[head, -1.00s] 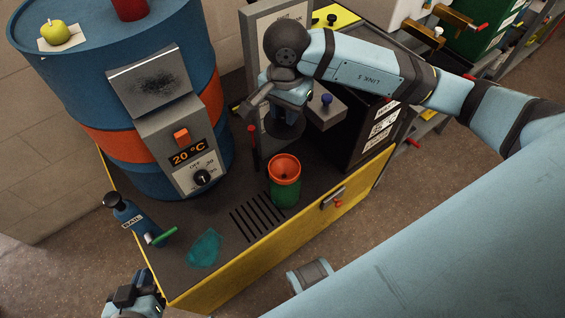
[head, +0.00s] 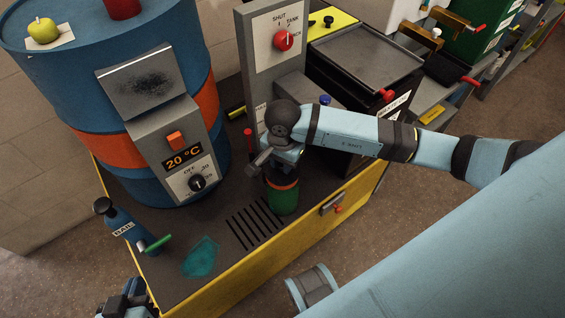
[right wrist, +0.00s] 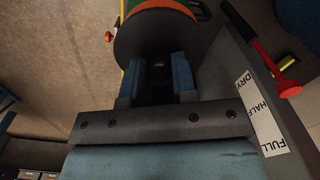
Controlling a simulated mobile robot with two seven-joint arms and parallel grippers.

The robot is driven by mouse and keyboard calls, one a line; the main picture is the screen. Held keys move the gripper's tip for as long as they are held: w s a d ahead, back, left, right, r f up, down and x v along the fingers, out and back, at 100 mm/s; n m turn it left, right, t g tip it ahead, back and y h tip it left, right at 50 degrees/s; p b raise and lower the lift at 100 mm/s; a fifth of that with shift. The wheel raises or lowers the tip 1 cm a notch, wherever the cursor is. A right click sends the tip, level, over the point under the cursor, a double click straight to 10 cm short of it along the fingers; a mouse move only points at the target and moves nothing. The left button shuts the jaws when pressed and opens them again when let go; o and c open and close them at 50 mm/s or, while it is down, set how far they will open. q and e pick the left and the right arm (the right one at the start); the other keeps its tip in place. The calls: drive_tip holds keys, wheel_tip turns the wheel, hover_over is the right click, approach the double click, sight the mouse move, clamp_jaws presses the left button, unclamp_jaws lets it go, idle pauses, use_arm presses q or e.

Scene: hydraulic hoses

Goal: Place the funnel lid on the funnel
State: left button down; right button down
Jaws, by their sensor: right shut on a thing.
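The funnel (head: 293,186) shows as an orange rim on a green container that stands on the dark bench top. My right gripper (head: 272,165) is over it and hides most of its mouth. The gripper is shut on the funnel lid (right wrist: 135,38), a dark round disc filling the top of the right wrist view. A bit of orange and green shows past the lid's edge there. I cannot tell whether the lid touches the funnel. My left gripper (head: 125,302) is at the lower left edge, partly cut off, and its jaws are unclear.
A grey panel (head: 262,70) with a red knob stands behind the funnel. A blue drum (head: 75,95) with a heater box (head: 180,155) is at the left. Slots (head: 255,226) lie beside the funnel.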

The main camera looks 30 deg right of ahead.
drive_tip(key=shift+f, duration=0.2)
drive_tip(key=c, duration=0.9)
unclamp_jaws()
drive_tip(key=shift+r, duration=0.1)
